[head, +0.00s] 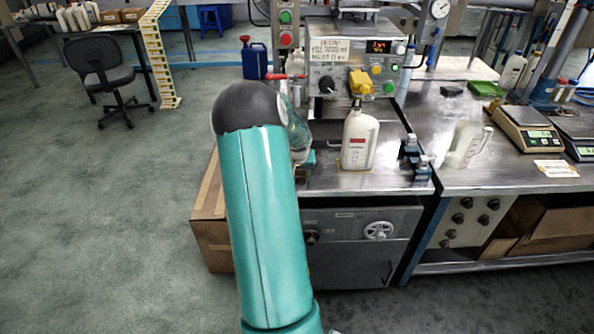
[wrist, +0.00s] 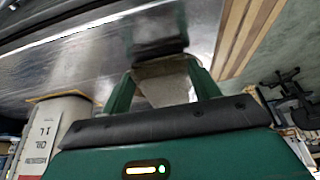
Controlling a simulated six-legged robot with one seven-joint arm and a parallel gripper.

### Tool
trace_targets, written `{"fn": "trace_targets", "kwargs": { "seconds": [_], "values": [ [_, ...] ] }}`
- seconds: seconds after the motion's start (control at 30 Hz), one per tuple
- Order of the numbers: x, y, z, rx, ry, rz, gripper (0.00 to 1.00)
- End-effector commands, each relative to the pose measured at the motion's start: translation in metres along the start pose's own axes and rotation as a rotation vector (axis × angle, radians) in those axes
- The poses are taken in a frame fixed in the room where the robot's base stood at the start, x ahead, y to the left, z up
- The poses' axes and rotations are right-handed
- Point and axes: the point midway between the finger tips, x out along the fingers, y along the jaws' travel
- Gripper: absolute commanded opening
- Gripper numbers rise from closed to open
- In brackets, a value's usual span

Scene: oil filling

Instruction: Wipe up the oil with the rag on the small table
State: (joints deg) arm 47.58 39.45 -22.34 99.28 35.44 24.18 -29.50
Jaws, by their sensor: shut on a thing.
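In the wrist view my gripper (wrist: 161,68) has its two green fingers closed on a greyish-beige cloth, the rag (wrist: 164,86). The rag is bunched between the fingers, close over the metal top of the small table (wrist: 85,55). A dark patch (wrist: 157,46) shows on the metal just beyond the fingertips; I cannot tell whether it is oil, shadow or reflection. In the head view my own arm hides most of the gripper and the rag, at the left edge of the table top (head: 398,180).
A white oil bottle (head: 358,142) stands upright on the table; it also shows in the wrist view (wrist: 48,135). The filling machine (head: 345,62) is behind it. Blue-black fittings (head: 416,155) stand to its right. Another white bottle (head: 466,143) and scales (head: 527,130) are on the right bench.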

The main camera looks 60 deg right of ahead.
Motion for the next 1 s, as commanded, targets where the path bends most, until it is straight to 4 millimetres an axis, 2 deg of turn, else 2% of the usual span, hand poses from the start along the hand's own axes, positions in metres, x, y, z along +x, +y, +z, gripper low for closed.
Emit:
{"fn": "trace_targets", "kwargs": {
  "seconds": [1.0],
  "values": [
    [0.0070,0.0033,0.0029,0.002,0.001,0.001,0.43]
  ]
}}
